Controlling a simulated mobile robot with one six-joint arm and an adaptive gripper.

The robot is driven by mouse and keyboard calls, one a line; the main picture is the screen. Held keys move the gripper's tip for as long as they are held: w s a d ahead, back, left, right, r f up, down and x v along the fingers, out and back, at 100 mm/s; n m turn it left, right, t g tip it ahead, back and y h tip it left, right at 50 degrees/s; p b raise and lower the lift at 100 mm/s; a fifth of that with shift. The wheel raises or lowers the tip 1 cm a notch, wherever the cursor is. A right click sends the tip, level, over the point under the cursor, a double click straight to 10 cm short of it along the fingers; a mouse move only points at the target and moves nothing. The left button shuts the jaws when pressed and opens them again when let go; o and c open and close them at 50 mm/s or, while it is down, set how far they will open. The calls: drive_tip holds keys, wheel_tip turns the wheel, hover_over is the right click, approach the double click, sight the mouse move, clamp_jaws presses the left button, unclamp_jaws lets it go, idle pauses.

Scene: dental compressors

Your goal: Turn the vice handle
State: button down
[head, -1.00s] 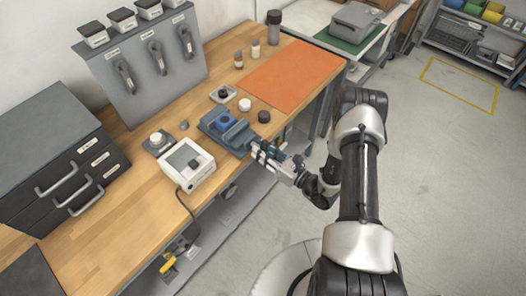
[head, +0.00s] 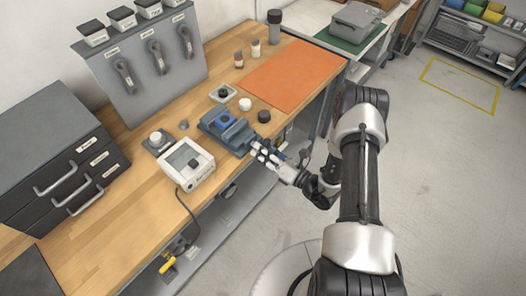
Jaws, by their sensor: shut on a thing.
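The blue-grey vice (head: 226,127) sits at the front edge of the wooden bench, with a blue piece (head: 223,119) between its jaws. My gripper (head: 259,151) is at the front of the vice, just off the bench edge. Its fingers are closed at the vice's handle end. The handle itself is too small and too covered by the fingers to make out clearly.
A white device with a screen (head: 188,164) stands left of the vice. Small round parts, a white one (head: 245,104) and a dark one (head: 264,116), lie to its right. An orange mat (head: 292,76) is beyond. Grey drawers (head: 62,150) stand at far left.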

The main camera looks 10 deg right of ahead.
drive_tip(key=m, duration=0.7)
drive_tip(key=shift+s+a, duration=0.1)
drive_tip(key=m, duration=0.4)
drive_tip(key=shift+r, duration=0.1)
drive_tip(key=shift+r+m, duration=0.1)
drive_tip(key=shift+m, duration=1.7)
drive_tip(key=c, duration=1.5)
unclamp_jaws()
drive_tip(key=shift+v, duration=6)
